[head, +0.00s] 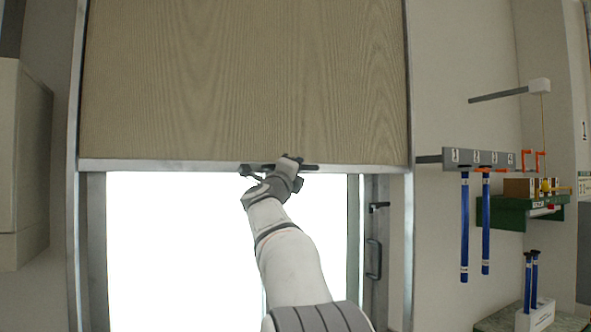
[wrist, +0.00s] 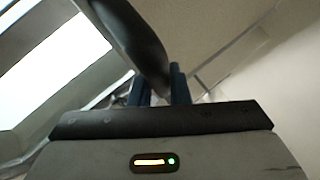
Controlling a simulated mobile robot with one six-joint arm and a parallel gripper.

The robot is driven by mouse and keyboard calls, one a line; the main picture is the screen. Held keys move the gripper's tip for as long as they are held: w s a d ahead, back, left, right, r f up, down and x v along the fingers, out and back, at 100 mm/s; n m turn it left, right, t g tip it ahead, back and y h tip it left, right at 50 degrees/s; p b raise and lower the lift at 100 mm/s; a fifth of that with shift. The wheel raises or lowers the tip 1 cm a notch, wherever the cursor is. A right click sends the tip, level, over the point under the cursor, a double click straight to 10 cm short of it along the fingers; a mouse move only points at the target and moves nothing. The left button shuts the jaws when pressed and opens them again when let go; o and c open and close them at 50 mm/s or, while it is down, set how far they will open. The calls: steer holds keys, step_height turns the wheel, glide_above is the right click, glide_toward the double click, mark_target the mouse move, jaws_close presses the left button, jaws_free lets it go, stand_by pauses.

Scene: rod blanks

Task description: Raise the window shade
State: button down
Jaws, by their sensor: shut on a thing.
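The window shade (head: 245,80) is a wood-grained panel that covers the upper part of the window. Its pale bottom rail (head: 150,165) runs level across the frame, with bright window (head: 180,250) showing below it. My gripper (head: 278,168) is at the middle of the rail, shut on a dark bar handle (head: 310,167) there. In the wrist view, my gripper's two fingers (wrist: 160,90) stand at a dark rounded bar (wrist: 135,40) that crosses in front of them. The exact contact is partly hidden by the gripper.
A metal frame (head: 409,100) borders the shade on the right. Beyond it, a numbered rack (head: 480,157) holds hanging blue rods (head: 464,230). A green shelf (head: 510,215) with small items and a grey arm (head: 498,97) stick out farther right. A pale cabinet (head: 25,165) stands at left.

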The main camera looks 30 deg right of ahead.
steer(key=c, duration=1.4)
jaws_free()
steer(key=shift+o, duration=0.2)
steer(key=b+v, duration=0.4)
steer(key=v, duration=0.4)
steer(key=shift+d, duration=0.1)
